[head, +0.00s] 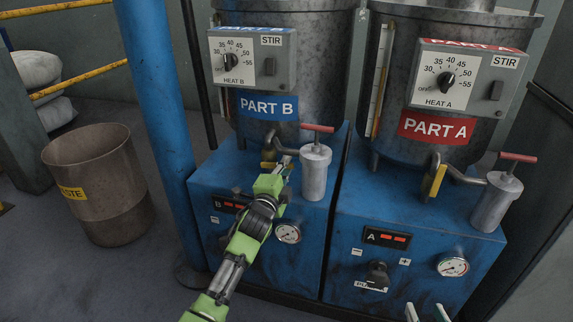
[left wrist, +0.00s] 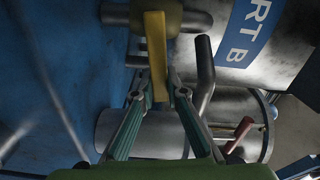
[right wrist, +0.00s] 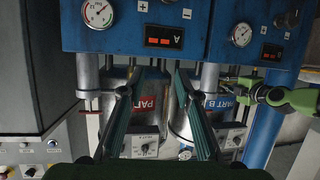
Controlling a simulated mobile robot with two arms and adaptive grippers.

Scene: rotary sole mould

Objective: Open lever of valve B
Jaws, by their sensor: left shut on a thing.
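The yellow lever of valve B (head: 267,158) is on the pipe below the PART B tank, partly hidden by my left gripper (head: 284,164). In the left wrist view the lever (left wrist: 155,50) is a flat yellow bar on a brass valve body (left wrist: 185,18). There my left gripper (left wrist: 160,88) has its fingertips on either side of the lever's near end, shut on it. My right gripper (head: 427,313) shows only its tips at the bottom of the head view. In the right wrist view the right gripper (right wrist: 152,88) has its fingers wide apart with nothing between them.
Valve A's yellow lever (head: 435,180) is below the PART A tank (head: 438,128). Grey cylinders with red handles stand beside both valves, the nearer one (head: 315,172) close to my left gripper. A blue post (head: 155,100) and waste bin (head: 98,185) are at left.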

